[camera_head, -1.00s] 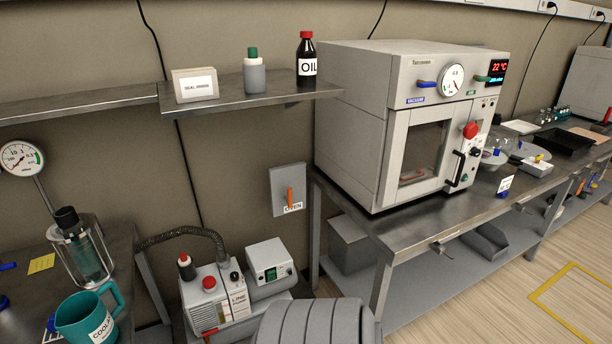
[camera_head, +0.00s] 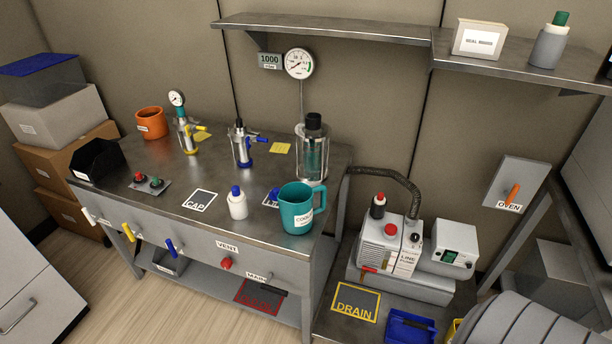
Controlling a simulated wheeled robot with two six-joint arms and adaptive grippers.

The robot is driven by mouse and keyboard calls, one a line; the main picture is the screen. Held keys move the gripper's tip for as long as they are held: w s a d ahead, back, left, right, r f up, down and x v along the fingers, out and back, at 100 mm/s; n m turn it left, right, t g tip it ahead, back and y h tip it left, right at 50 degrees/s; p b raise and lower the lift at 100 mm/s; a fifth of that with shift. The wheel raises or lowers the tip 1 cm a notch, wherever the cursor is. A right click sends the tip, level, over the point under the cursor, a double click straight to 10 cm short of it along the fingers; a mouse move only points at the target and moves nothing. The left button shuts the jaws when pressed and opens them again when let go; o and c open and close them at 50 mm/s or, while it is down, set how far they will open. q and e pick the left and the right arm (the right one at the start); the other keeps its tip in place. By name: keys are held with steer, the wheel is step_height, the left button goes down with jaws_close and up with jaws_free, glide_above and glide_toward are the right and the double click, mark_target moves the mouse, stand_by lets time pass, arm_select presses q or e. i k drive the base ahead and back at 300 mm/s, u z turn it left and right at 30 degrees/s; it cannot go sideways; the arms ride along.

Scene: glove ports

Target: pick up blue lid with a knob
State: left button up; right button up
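A small blue piece (camera_head: 271,196) lies on the metal bench by a white marker lettered "LI…", just left of the teal jug (camera_head: 296,210). The jug hides part of the marker. The piece may be the blue lid, but its knob is too small to make out clearly. A white bottle with a blue cap (camera_head: 237,203) stands left of it. Neither of my grippers is in view.
A "CAP" marker (camera_head: 199,201) lies left of the bottle. Glass vessels (camera_head: 313,150) and (camera_head: 241,147) stand behind. An orange mug (camera_head: 151,123) and black bin (camera_head: 97,161) are at left. A shelf (camera_head: 330,28) hangs above. A pump (camera_head: 388,242) stands at lower right.

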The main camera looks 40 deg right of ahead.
mark_target(273, 195)
steer(key=u, duration=0.75)
steer(key=i, duration=2.35)
steer(key=z, duration=3.95)
